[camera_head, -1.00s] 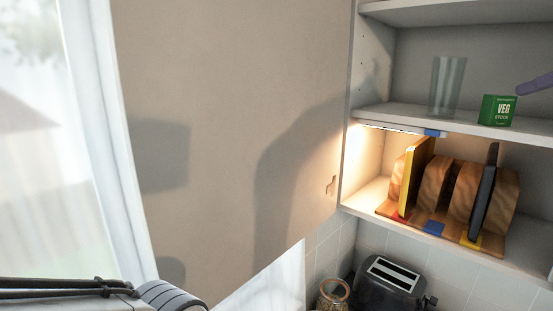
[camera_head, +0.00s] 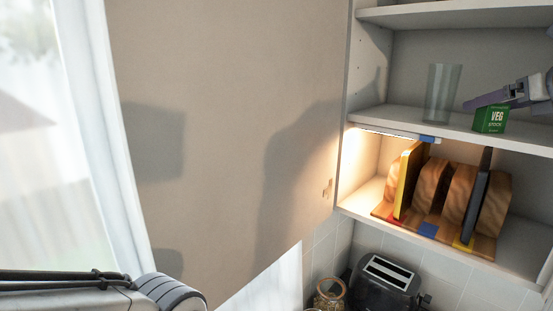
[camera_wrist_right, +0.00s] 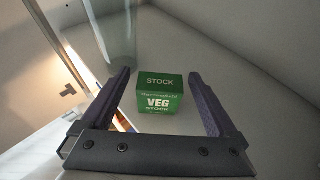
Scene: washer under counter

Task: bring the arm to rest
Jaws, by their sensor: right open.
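My right gripper (camera_head: 508,92) is in the head view at the right edge, at the middle shelf of the open cupboard. In the right wrist view it (camera_wrist_right: 158,73) is open, with one dark purple finger on each side. A green box marked VEG STOCK (camera_head: 490,120) stands on that shelf, partly behind a finger in the head view. In the right wrist view the box (camera_wrist_right: 160,96) shows between the open fingers, with gaps on both sides. My left arm shows at the lower left of the head view; its gripper is out of the picture.
A clear glass (camera_head: 442,93) stands on the shelf just left of the box. Below are wooden boards in a rack (camera_head: 432,228), and a black toaster (camera_head: 382,285) with a jar (camera_head: 330,292) beside it. A large cupboard door (camera_head: 225,130) fills the middle left.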

